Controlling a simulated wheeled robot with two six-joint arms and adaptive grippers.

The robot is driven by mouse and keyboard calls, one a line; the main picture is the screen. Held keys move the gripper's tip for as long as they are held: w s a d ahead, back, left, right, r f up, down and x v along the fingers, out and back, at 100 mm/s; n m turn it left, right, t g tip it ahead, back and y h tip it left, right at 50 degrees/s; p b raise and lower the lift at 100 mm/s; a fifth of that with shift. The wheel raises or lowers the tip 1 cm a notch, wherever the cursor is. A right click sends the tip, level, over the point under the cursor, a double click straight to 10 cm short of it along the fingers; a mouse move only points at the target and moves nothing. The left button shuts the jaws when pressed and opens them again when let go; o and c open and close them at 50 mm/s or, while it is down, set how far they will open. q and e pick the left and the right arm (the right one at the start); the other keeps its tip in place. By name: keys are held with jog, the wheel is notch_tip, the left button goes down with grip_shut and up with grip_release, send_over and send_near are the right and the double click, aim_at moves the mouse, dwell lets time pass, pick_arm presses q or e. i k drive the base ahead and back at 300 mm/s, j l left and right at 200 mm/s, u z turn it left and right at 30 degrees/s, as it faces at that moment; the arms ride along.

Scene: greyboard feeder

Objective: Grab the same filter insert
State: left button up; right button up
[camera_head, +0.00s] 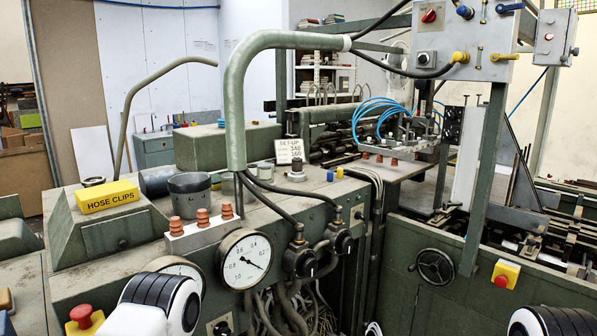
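No part is labelled as a filter insert, and I cannot tell for certain which piece it is. Several small ribbed copper-brown pieces are in view. A row of them (202,217) stands upright on a pale block (200,237) at the machine's front edge. Similar brown pieces (379,158) stand on the ledge farther back. A dark grey cup (190,196) and a dark cylinder lying on its side (156,181) are behind the front row. White and black parts of my two arms show at the bottom edge, but neither gripper is in view.
A yellow HOSE CLIPS box (107,197) sits on a sloped housing at left. A thick green bent pipe (236,110) rises behind the front row. Pressure gauges (245,259) and hoses face me below. A SET-UP card (289,150) stands mid-deck. A handwheel (435,266) is at right.

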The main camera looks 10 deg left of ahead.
aim_at(297, 162)
jog(key=i+l+u, duration=0.1)
jog(key=l, duration=0.25)
jog(key=i+l+u, duration=0.1)
jog(key=l, duration=0.25)
jog(key=i+l+u, duration=0.1)
jog(key=i+l, duration=0.15)
jog(key=i+l+u, duration=0.15)
jog(key=l, duration=0.35)
jog(key=i+l+u, duration=0.1)
jog(key=l, duration=0.25)
